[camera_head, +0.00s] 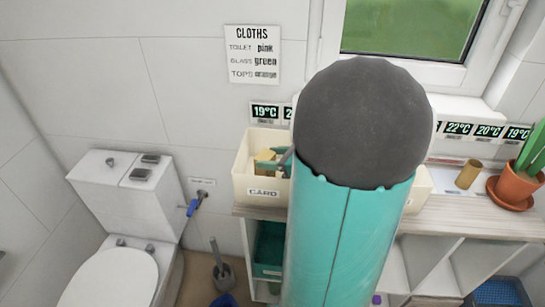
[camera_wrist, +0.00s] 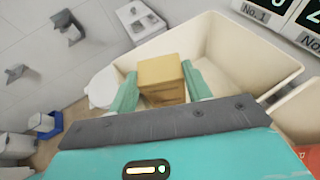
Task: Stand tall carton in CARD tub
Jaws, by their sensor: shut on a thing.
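The tan carton (camera_wrist: 162,78) is between the two teal fingers of my gripper (camera_wrist: 160,92) in the wrist view, and the gripper is shut on it. Part of the carton (camera_head: 265,155) also shows in the head view, at the opening of the cream CARD tub (camera_head: 263,193). My gripper (camera_head: 276,160) is partly hidden there by my own arm. The tub's pale wall and floor (camera_wrist: 235,65) show beyond the carton in the wrist view. I cannot tell whether the carton touches the tub floor.
A second cream tub (camera_wrist: 300,110) stands beside the first, and my arm hides most of it in the head view. A plant pot (camera_head: 515,188) and a brown cylinder (camera_head: 468,174) stand on the shelf top at right. A toilet (camera_head: 120,270) is at left.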

